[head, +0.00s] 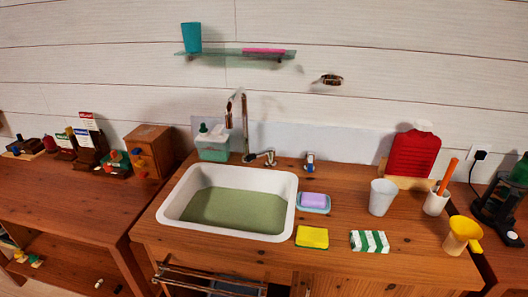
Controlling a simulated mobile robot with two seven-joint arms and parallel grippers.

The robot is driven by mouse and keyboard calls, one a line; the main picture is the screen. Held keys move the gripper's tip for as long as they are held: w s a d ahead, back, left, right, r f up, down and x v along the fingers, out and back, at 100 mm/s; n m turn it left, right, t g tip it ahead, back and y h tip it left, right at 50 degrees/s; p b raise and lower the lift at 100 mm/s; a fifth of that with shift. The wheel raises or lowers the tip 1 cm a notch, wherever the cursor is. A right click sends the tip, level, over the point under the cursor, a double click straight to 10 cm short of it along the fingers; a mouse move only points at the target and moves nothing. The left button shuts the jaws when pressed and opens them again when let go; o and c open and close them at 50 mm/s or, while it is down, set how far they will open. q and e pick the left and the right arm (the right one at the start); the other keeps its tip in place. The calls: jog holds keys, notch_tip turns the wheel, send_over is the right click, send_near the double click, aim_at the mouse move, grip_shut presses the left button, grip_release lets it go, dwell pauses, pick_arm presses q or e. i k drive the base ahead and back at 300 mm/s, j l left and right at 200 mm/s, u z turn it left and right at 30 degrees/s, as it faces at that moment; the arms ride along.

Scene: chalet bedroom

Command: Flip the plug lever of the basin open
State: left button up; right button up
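The white basin (166,207) is set into the wooden counter and holds murky green water, or has a green bottom; I cannot tell which. A tall metal tap (245,125) stands behind it, with a metal handle (266,156) at its right foot. A small fitting with blue and white parts (309,161) stands on the counter right of the tap, behind the soap dish. It may be the plug lever; its position is too small to read. The drain is not visible. Neither of my grippers is in view.
A green soap bottle (213,144) stands behind the basin. Right of it are a lilac soap (313,199) on a dish, a yellow sponge (312,237), a striped cloth (369,242) and a white cup (382,197). A metal rail (205,278) runs along the front.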

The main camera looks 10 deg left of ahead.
aim_at(270, 152)
jog(key=i+j+z, duration=0.15)
jog(key=j+z, duration=0.75)
jog(key=i+j, duration=0.05)
jog(key=j, duration=0.05)
